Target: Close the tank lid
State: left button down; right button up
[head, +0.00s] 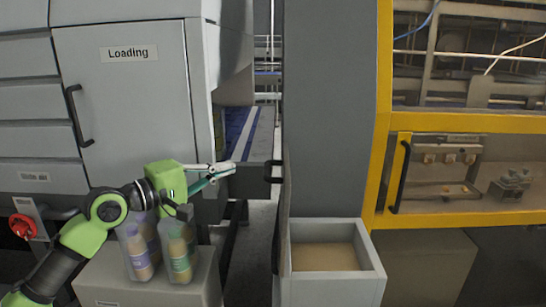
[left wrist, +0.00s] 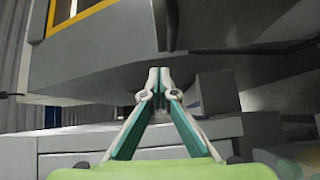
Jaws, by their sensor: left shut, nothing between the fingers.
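An open-topped grey box (head: 372,262), which looks like the tank, stands at lower centre in the head view. A tan surface shows inside it. A tall grey panel (head: 333,110) rises upright directly behind it; I cannot tell whether this is the raised lid. A dark handle (head: 273,172) is on the panel's left edge. My left gripper (head: 234,168) is shut and empty, pointing right, a little left of that handle with a visible gap. In the left wrist view its closed fingertips (left wrist: 160,73) appear in front of a large dark grey surface (left wrist: 105,72). My right gripper is out of view.
Two labelled bottles (head: 141,255) (head: 180,257) stand on a grey box (head: 205,285) below my left forearm. A cabinet with a "Loading" door (head: 130,100) fills the left. A yellow-framed machine (head: 381,120) with a black handle (head: 400,177) stands right. A narrow gap separates cabinet and panel.

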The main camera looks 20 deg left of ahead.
aim_at(266, 165)
pick_arm(q)
jog(key=p+x, duration=0.2)
jog(key=x, duration=0.2)
jog(key=p+x, duration=0.2)
jog(key=x, duration=0.2)
jog(key=d+p+x, duration=0.1)
jog(key=p+x, duration=0.1)
jog(key=x, duration=0.1)
jog(key=shift+d+r, duration=0.3)
jog(key=shift+r, duration=0.05)
jog(key=shift+w+d+f, duration=0.15)
jog(key=shift+d+f, duration=0.1)
jog(key=shift+d, duration=0.5)
